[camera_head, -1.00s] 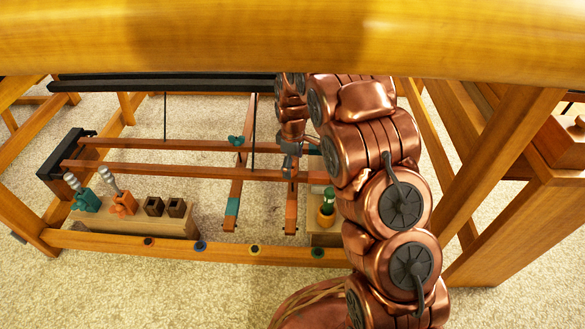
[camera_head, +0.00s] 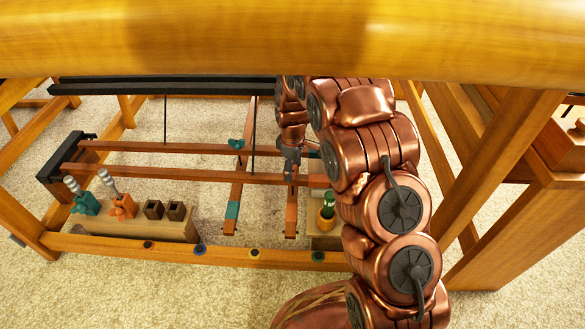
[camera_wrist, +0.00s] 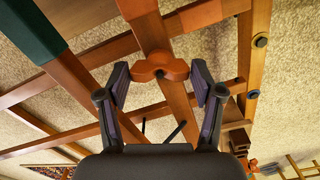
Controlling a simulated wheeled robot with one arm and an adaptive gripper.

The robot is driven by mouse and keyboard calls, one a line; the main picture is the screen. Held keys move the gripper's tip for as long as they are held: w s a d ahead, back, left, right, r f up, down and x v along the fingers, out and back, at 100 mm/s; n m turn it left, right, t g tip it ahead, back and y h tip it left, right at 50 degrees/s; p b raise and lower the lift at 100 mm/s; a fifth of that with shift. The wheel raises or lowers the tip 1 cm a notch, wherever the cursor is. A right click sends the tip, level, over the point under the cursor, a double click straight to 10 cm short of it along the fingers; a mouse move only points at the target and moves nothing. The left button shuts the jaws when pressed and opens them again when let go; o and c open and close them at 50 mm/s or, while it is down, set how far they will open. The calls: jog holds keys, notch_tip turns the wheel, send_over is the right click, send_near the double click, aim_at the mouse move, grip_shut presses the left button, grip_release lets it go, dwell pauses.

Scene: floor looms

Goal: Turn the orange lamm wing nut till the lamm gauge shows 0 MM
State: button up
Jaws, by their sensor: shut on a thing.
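The orange wing nut (camera_wrist: 160,68) sits on a wooden bar in the upper middle of the wrist view. My gripper (camera_wrist: 159,76) has one finger at each side of it and is shut on its two wings. In the head view my gripper (camera_head: 290,165) reaches down at the orange-ended lamm bar (camera_head: 292,212), and the nut is hidden there. No gauge reading can be made out in either view.
A teal wing nut (camera_head: 237,143) sits on the neighbouring bar, which has a teal band. A wooden block (camera_head: 140,224) with teal and orange tools stands at the left. The loom's front rail (camera_head: 170,246) and thick upper beam (camera_head: 290,40) frame the work space.

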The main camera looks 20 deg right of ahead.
jog(key=shift+r+p, duration=0.1)
jog(key=shift+p, duration=0.25)
jog(key=m+p, duration=0.1)
jog(key=p, duration=0.1)
jog(key=m+p, duration=0.2)
jog(key=p, duration=0.1)
jog(key=shift+r+m, duration=0.3)
jog(key=m+p, duration=0.4)
jog(key=p, duration=0.1)
jog(key=shift+f, duration=0.15)
jog(key=shift+f+m+p, duration=0.15)
jog(key=shift+m+p, duration=0.8)
jog(key=shift+m, duration=0.45)
jog(key=shift+f, duration=0.1)
jog(key=o, duration=1.1)
jog(key=shift+o, duration=0.2)
